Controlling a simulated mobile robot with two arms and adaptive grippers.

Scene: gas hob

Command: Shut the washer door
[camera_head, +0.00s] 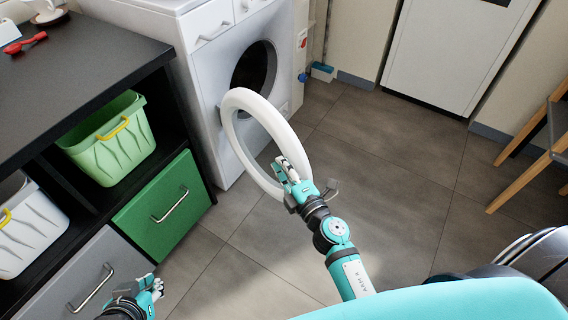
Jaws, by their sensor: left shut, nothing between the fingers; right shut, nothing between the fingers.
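The white washer (200,60) stands at the upper left against the wall. Its round door (240,103), a white ring, stands wide open, swung out from the dark drum opening (254,66). My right gripper (286,166) is shut and empty, at the lower right part of the door ring. It overlaps the ring in the picture; I cannot tell whether it touches it. My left gripper (152,285) is shut and empty at the bottom left, near the grey drawer, well away from the washer.
A black shelf unit (75,70) on the left holds a green basket (108,150) and a white basket (30,235), above a green drawer (160,208) and a grey drawer (85,270). A wooden chair (530,160) is at the right. The tiled floor (390,190) between is clear.

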